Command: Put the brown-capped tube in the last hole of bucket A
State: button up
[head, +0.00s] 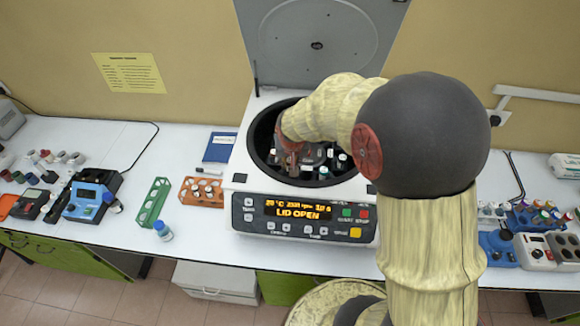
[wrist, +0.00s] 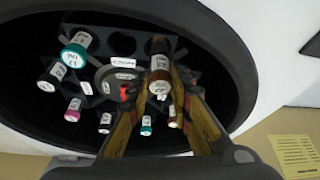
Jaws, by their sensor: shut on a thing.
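The centrifuge (head: 240,196) stands with its lid (head: 316,42) open and its display reads "LID OPEN". My gripper (head: 291,161) reaches down into its bowl. In the wrist view my gripper (wrist: 156,82) is shut on the brown-capped tube (wrist: 159,66), with a finger on each side. I cannot tell which bucket is A.
Other tubes stand in the rotor: teal-capped (wrist: 73,54), white-capped (wrist: 48,80), pink-capped (wrist: 73,109) and more between my fingers. The bowl wall surrounds my gripper closely. On the bench are a green rack (head: 152,202), an orange rack (head: 200,190) and a blue-capped bottle (head: 163,231).

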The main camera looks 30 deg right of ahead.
notch_tip(320, 180, down, 2)
jog(key=shift+s+f, duration=0.15)
jog(key=shift+f, duration=0.4)
jog(key=shift+f, duration=0.15)
jog(key=o, duration=0.9)
jog(key=shift+o, duration=0.3)
